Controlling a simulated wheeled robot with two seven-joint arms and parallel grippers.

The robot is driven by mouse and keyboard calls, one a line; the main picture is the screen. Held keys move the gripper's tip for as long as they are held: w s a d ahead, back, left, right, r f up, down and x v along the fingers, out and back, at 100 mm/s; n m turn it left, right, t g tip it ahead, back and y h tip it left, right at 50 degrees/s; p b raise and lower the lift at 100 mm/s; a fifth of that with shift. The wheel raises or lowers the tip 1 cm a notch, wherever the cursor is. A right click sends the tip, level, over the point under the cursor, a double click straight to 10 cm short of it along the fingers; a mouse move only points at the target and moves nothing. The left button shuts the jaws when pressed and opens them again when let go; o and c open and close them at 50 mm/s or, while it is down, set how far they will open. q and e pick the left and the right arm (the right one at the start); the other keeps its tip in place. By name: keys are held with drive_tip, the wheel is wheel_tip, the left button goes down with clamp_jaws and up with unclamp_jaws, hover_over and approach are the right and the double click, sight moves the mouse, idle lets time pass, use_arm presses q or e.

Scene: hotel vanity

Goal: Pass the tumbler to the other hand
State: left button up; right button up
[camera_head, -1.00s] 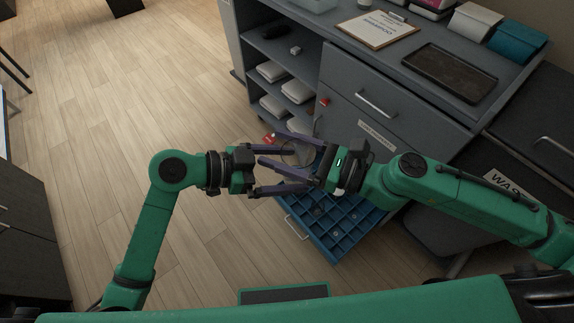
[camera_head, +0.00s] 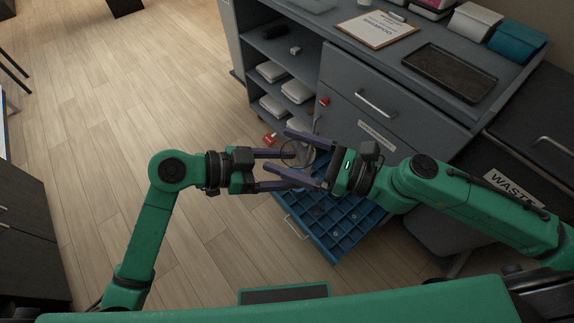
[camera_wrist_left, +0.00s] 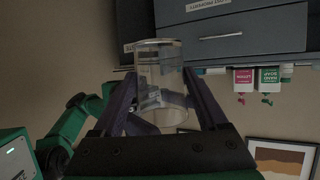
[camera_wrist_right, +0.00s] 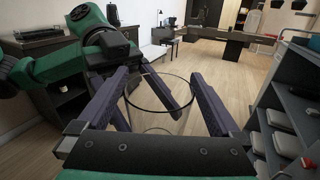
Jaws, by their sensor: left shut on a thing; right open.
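The tumbler is a clear, see-through cup (camera_head: 298,156), seen faintly in the head view between both grippers, in the air in front of the cabinet. In the left wrist view the tumbler (camera_wrist_left: 160,72) sits between my left fingers, which touch its sides. My left gripper (camera_head: 297,170) is shut on it. My right gripper (camera_head: 277,149) is open, with its fingers spread on either side of the tumbler. In the right wrist view the tumbler (camera_wrist_right: 157,104) has its rim up, apart from the right fingers, and a left finger crosses behind it.
An open blue drawer with compartments (camera_head: 345,232) lies below and right of the grippers. The grey cabinet (camera_head: 400,135) with shelves stands behind; a clipboard (camera_head: 378,29) and dark tray (camera_head: 450,73) lie on top. Bare wood floor is at left.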

drive_tip(key=s+d+r+n+g, duration=0.1)
drive_tip(key=s+d+n+g, duration=0.15)
drive_tip(key=d, duration=0.45)
drive_tip(key=w+d+f+t+h, duration=0.2)
drive_tip(key=w+d+f+h, duration=0.3)
drive_tip(key=d, duration=0.4)
drive_tip(key=w+d+f+t+h, duration=0.2)
drive_tip(key=w+d+f+t, duration=0.15)
drive_tip(key=d+f, duration=0.5)
drive_tip(key=s+d+f+n+g+h, duration=0.1)
drive_tip(key=s+d+f+h, duration=0.15)
drive_tip(key=d+f, duration=0.5)
drive_tip(key=s+d+f+n+h, duration=0.2)
drive_tip(key=d+f+h, duration=0.2)
drive_tip(key=d+f, duration=0.35)
drive_tip(key=s+d+f+n+g+h, duration=0.1)
drive_tip(key=s+f+n+g+h, duration=0.35)
drive_tip(key=s+f, duration=1.1)
drive_tip(key=s+a+f+n+g+y, duration=0.1)
drive_tip(key=s+a+f+n+g, duration=0.1)
drive_tip(key=s+a+f+n, duration=0.4)
drive_tip(key=s+a+f+n+g+y, duration=0.1)
drive_tip(key=s+a+f+n+g, duration=0.2)
drive_tip(key=s+a+f+n, duration=0.3)
drive_tip(key=a+f+n, duration=0.1)
drive_tip(key=a+n, duration=0.3)
drive_tip(key=a, duration=0.1)
drive_tip(key=shift+s+a+f+n, duration=0.2)
drive_tip(key=shift+a+f+n, duration=0.2)
